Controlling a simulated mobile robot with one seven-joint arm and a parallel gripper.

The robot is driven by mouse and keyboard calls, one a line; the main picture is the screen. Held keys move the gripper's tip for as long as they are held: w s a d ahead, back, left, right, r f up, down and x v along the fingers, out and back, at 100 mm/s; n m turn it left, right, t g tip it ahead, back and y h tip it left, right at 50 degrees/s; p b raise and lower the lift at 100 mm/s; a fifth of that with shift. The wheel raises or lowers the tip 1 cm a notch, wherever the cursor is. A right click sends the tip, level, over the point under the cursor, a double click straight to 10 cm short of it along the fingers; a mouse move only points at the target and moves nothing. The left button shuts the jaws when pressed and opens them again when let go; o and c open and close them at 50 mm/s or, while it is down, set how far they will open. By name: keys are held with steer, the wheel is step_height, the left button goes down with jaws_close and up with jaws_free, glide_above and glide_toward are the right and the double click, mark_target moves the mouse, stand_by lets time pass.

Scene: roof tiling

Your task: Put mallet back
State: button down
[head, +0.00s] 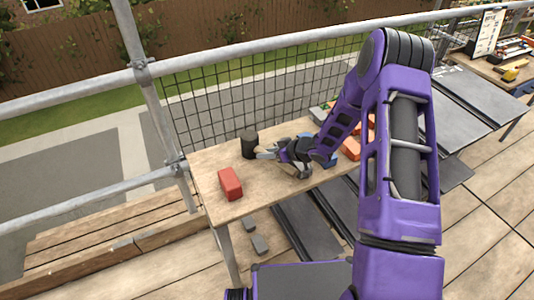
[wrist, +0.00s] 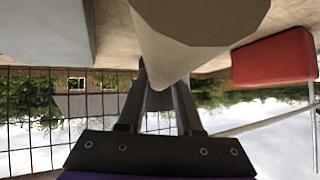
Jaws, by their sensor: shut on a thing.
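The mallet has a dark cylindrical head (head: 249,144), standing near the back left part of the wooden table in the head view. A pale handle (head: 264,154) reaches from beside the head toward my gripper (head: 277,151). My gripper is shut on the mallet at this pale part. In the wrist view a large pale, tapered piece of the mallet (wrist: 185,45) fills the top middle, with my gripper's fingers (wrist: 162,92) close together at its lower tip. Whether the mallet touches the table is hard to tell.
The wooden table (head: 212,166) holds a red block (head: 230,184) at its front left; it also shows in the wrist view (wrist: 275,58). Orange pieces (head: 351,147) and a blue item (head: 330,161) lie right of my gripper. A mesh guardrail (head: 215,98) runs behind.

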steer(key=c, duration=0.6)
jaws_free()
steer(key=shift+r, duration=0.15)
steer(key=p+v, duration=0.1)
steer(key=v, duration=1.1)
